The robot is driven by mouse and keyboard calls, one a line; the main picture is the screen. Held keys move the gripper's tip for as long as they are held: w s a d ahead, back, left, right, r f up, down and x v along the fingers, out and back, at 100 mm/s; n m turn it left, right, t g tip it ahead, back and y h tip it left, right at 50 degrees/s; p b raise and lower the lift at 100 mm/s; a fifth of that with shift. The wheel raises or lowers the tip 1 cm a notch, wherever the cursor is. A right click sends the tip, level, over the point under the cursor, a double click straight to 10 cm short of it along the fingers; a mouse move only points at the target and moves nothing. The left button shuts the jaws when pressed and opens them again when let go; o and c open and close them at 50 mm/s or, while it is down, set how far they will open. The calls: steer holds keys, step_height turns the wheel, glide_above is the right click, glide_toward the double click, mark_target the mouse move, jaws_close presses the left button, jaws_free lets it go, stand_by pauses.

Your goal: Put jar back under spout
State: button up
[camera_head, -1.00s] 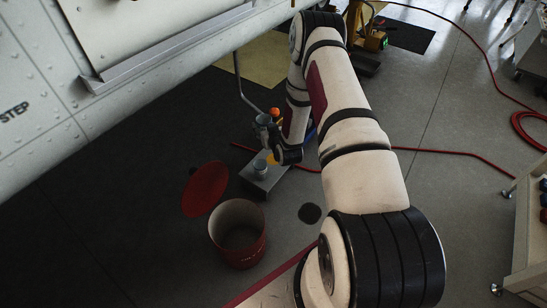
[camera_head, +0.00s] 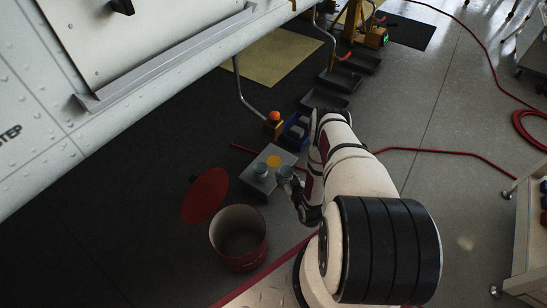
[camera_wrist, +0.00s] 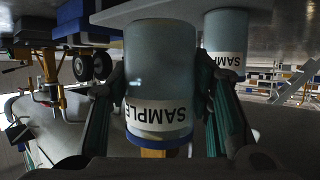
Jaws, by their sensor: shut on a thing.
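My gripper (camera_head: 289,182) is shut on a jar (camera_head: 285,173) at the right side of a low grey stand (camera_head: 254,184). In the wrist view, which is upside down, the held jar (camera_wrist: 160,60) is grey-blue with a white SAMPLE label and a dark blue band. The fingers (camera_wrist: 160,100) sit on both its sides. A second SAMPLE jar (camera_wrist: 226,35) stands behind it; it also shows on the stand in the head view (camera_head: 261,170). An orange round spot (camera_head: 274,161) lies bare on the stand. A bent pipe (camera_head: 241,92), perhaps the spout, hangs down behind the stand.
An open red bin (camera_head: 241,258) and its red lid (camera_head: 206,195) are in front and left. An orange ball-topped block (camera_head: 274,121) and a blue item (camera_head: 296,130) stand behind. Dark trays (camera_head: 323,101) lie farther back. The aircraft hull (camera_head: 90,90) overhangs the left. A red hose (camera_head: 440,152) crosses the floor.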

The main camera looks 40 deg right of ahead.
steer(key=w+d+b, duration=0.1)
steer(key=w, duration=0.3)
steer(key=w+d+b, duration=0.1)
steer(key=w+b, duration=0.1)
steer(key=w, duration=0.3)
steer(key=w+d+b, duration=0.2)
steer(key=w, duration=0.3)
steer(key=shift+w, duration=0.15)
steer(key=shift+w+d, duration=0.15)
steer(key=shift+w, duration=0.35)
steer(key=shift+s+f+b, duration=0.15)
steer(key=shift+f+b, duration=1.05)
steer(key=shift+f, duration=0.5)
steer(key=shift+f, duration=0.2)
steer(key=o, duration=0.9)
